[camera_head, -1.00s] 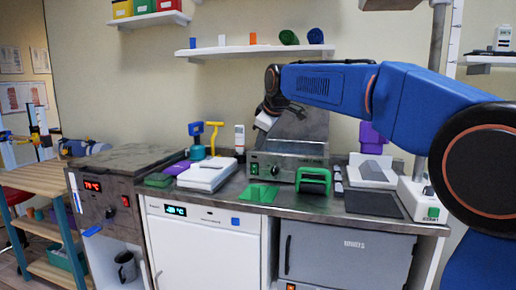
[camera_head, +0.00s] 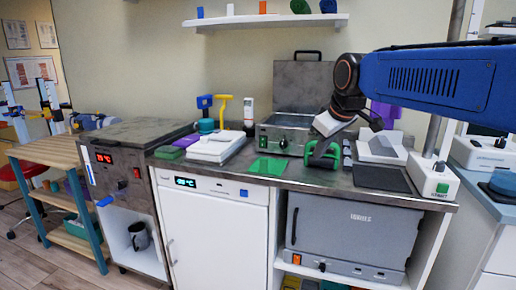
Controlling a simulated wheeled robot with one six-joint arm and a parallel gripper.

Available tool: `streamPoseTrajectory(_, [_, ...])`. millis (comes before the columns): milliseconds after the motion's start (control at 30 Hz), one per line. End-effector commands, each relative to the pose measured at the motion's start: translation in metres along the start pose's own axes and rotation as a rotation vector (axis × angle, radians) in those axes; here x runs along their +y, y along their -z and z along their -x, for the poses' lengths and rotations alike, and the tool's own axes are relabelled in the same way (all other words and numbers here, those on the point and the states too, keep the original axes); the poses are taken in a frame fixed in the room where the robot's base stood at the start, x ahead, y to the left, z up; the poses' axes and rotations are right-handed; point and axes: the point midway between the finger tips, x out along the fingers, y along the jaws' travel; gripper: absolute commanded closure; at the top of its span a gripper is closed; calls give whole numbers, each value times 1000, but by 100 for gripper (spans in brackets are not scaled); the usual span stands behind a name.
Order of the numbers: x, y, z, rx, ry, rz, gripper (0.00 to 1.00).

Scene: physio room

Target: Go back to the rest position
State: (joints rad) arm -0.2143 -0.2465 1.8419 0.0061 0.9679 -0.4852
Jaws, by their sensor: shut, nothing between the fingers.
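My gripper (camera_head: 330,123) hangs at the end of my blue arm, which reaches in from the right edge. The gripper is shut and empty. It points down over the right part of the dark counter (camera_head: 400,193), in front of the wall. The fingertips are small and partly hidden by the wrist.
A wall shelf (camera_head: 266,20) is above.

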Motion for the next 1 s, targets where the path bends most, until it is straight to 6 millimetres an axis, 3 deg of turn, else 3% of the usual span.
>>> streamPoseTrajectory(33, [-4, -25, 5, -11, -4, -40, 100])
streamPoseTrajectory(233, [-28, -116, 11, -59, -15, -200, 100])
streamPoseTrajectory(600, [-92, -280, 1, -143, -45, -497, 100])
streamPoseTrajectory(800, [-124, -342, -11, -175, -60, -618, 100])
streamPoseTrajectory(1000, [-137, -365, -18, -187, -66, -666, 100])
